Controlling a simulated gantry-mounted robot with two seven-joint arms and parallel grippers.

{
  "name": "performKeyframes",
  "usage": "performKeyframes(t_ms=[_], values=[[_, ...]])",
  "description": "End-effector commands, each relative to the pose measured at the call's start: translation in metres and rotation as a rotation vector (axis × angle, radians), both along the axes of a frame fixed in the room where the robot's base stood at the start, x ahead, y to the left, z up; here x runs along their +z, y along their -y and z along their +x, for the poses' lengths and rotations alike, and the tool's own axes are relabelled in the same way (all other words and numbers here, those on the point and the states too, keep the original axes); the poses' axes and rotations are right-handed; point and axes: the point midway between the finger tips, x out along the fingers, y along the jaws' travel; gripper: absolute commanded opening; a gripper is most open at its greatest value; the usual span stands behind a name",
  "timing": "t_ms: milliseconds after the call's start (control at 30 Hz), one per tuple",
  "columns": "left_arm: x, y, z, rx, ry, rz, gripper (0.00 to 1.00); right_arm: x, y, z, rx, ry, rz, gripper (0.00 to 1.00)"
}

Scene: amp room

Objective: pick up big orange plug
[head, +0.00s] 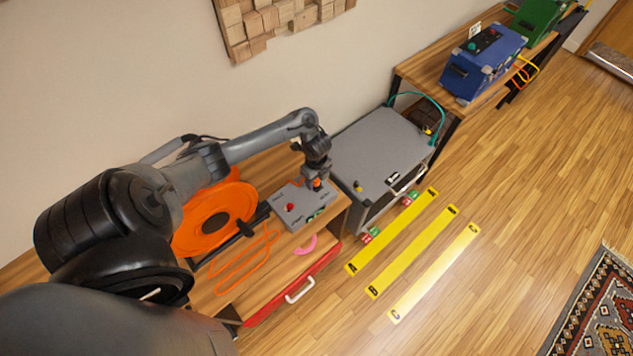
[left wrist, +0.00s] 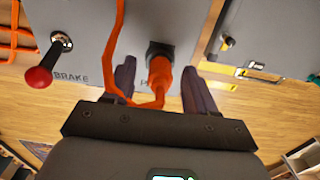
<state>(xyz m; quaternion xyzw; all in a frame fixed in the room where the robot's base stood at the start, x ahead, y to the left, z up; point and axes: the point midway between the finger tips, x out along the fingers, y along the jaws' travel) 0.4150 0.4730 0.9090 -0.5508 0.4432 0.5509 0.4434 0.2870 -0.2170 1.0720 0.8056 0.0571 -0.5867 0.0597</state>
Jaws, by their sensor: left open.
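The big orange plug (left wrist: 163,78) sits in a dark socket on the grey control box, with an orange cable running from it. It also shows in the head view (head: 317,184), partly covered by my gripper. My left gripper (head: 316,172) is above the right part of the box. In the left wrist view my left gripper (left wrist: 160,68) is open, with one dark finger on each side of the plug. I see gaps between the fingers and the plug. My right gripper is not in view.
The grey box (head: 296,209) has a red-knobbed brake lever (left wrist: 42,75). An orange cable reel (head: 214,218) stands to its left, and a pink item (head: 306,245) lies in front. A large grey cabinet (head: 382,147) stands close on the right.

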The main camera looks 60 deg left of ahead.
Motion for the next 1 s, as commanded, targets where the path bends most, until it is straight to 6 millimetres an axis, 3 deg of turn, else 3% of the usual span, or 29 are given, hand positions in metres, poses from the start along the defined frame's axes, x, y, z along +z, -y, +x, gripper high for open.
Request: performKeyframes(t_ms=[67,433,767,1000], values=[[0.0,0.0,0.0,0.0,0.0,0.0,0.56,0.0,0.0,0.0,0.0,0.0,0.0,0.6],[0.0,0.0,0.0,0.0,0.0,0.0,0.0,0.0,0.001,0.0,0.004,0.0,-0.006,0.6],[0.002,0.0,0.0,0.0,0.001,0.0,0.0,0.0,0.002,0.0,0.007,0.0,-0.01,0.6],[0.019,0.0,0.001,-0.001,0.003,0.001,0.0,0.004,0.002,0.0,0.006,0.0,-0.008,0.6]])
